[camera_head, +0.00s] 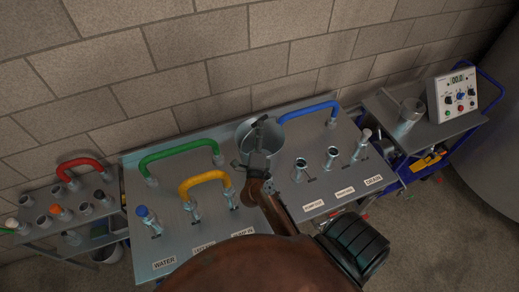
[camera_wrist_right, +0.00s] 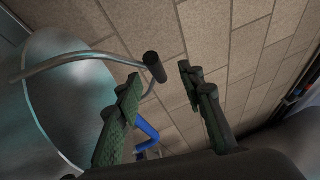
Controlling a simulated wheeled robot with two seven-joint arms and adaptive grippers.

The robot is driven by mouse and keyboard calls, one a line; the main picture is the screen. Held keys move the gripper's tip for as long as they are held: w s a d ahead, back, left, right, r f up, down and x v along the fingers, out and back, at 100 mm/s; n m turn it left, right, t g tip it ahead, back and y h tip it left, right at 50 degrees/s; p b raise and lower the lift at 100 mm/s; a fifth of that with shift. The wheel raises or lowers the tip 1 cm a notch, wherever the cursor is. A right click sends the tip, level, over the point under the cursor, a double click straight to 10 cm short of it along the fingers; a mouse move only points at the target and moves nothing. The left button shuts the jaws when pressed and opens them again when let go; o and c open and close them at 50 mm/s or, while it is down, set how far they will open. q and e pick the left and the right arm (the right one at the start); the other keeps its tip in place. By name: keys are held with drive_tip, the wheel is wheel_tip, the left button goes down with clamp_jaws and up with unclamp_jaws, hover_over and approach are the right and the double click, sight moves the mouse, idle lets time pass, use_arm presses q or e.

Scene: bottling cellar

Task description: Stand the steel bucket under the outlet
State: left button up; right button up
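The steel bucket (camera_head: 244,130) is at the back middle of the valve bench in the head view, partly hidden behind my right gripper (camera_head: 258,148). In the right wrist view the bucket (camera_wrist_right: 75,105) fills the left side, with its wire handle (camera_wrist_right: 75,60) ending in a dark grip (camera_wrist_right: 153,65). My right gripper (camera_wrist_right: 160,95) is open there. Its fingers are apart, with the dark grip showing between and beyond the fingertips; I cannot tell whether they touch it. The outlet cannot be picked out for certain. My left gripper is not in view.
The bench (camera_head: 135,215) carries green (camera_head: 180,148), yellow (camera_head: 205,176) and blue (camera_head: 308,111) hoses and several pipe stubs. A side rack with a red hose (camera_head: 78,162) stands left. A blue cart (camera_head: 487,110) with a control box (camera_head: 458,92) and clear vessel (camera_head: 409,112) stands right.

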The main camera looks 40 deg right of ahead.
drive_tip(key=x, duration=0.4)
drive_tip(key=shift+w+a+f, duration=0.15)
drive_tip(key=shift+f, duration=0.1)
drive_tip(key=shift+w+d, duration=0.2)
drive_tip(key=shift+d, duration=0.2)
drive_tip(key=c, duration=0.8)
clamp_jaws()
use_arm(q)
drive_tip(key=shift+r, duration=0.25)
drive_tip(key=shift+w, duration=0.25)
use_arm(e)
drive_tip(key=shift+w+r, duration=0.1)
drive_tip(key=shift+r, duration=0.05)
